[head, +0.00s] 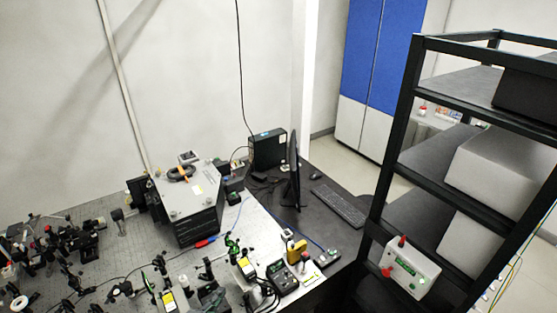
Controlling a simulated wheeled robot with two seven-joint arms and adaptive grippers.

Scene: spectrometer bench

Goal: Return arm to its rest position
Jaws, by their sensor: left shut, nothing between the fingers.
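My right gripper is not in view.
A large grey box (187,200) stands on the bench. Optical mounts (60,240) crowd the left, and small meters (282,278) stand at the front. A monitor (294,172) and keyboard (337,203) are on the dark desk. A black shelf rack (400,140) blocks the right.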

